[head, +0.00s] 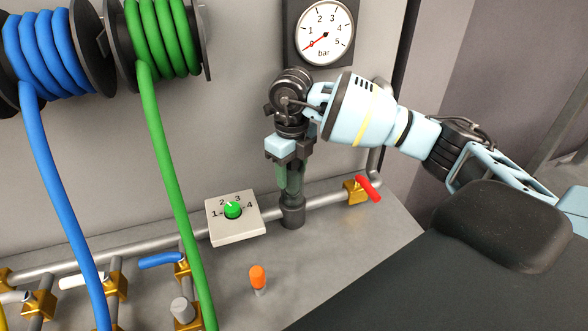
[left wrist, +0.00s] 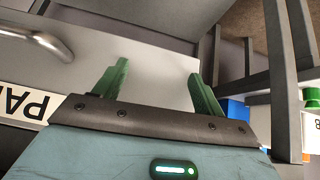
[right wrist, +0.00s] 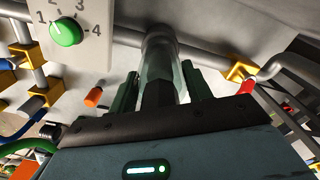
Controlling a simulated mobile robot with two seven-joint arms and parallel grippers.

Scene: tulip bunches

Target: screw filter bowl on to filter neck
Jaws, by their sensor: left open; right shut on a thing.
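The filter bowl (right wrist: 163,68) is a clear, greenish cup between the fingers of my right gripper (right wrist: 160,76) in the right wrist view. My right gripper (head: 289,188) points down in the head view and is shut on the bowl, which its fingers mostly hide. The filter neck (head: 293,213) is a dark grey stub on the pipe right at the fingertips; it also shows in the right wrist view (right wrist: 158,40). The bowl's end is at the neck; I cannot tell whether the threads are engaged. My left gripper (left wrist: 157,72) is open and empty in the left wrist view.
A pipe (head: 331,200) runs along the wall, with a red-handled valve (head: 368,188) to the right. A dial box (head: 232,216) and an orange-capped peg (head: 258,279) are nearby. Green hose (head: 165,170) and blue hose (head: 62,190) hang left. A gauge (head: 325,32) is above.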

